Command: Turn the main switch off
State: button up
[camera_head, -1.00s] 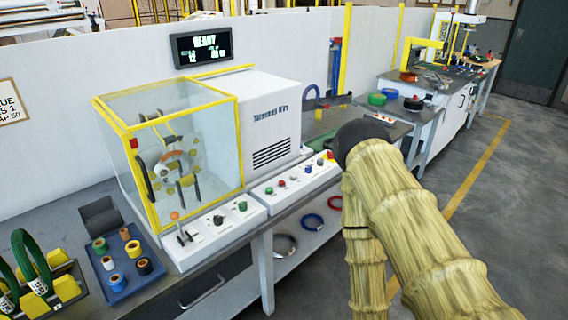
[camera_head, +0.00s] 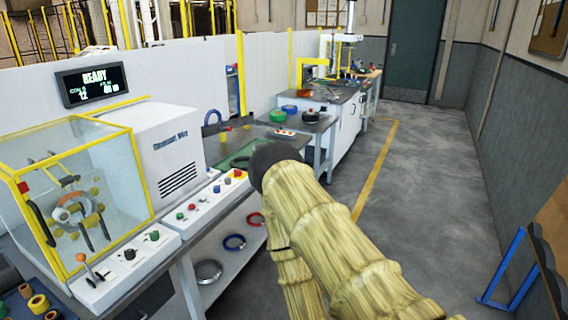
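The wrapping machine has a clear guard with a yellow frame (camera_head: 143,175) and a white cabinet (camera_head: 165,140). Its front control panel (camera_head: 125,272) carries a lever with an orange knob (camera_head: 81,258), a black knob (camera_head: 129,254) and a green knob (camera_head: 153,236). A second panel (camera_head: 205,208) carries small red, green and dark controls and a red button on yellow (camera_head: 239,174). I cannot tell which control is the main switch. The display (camera_head: 94,83) reads READY. My arm, in a yellowish sleeve, crosses the lower middle. My gripper does not show.
Coloured rings (camera_head: 234,242) lie on the shelf under the bench. A blue-legged stand (camera_head: 507,275) is at the lower right. The grey floor (camera_head: 420,200) between is clear, with a yellow line.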

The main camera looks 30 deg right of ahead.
aim_at(237, 172)
jog(key=z, duration=0.6)
jog(key=i, duration=1.35)
jog(key=u, duration=0.35)
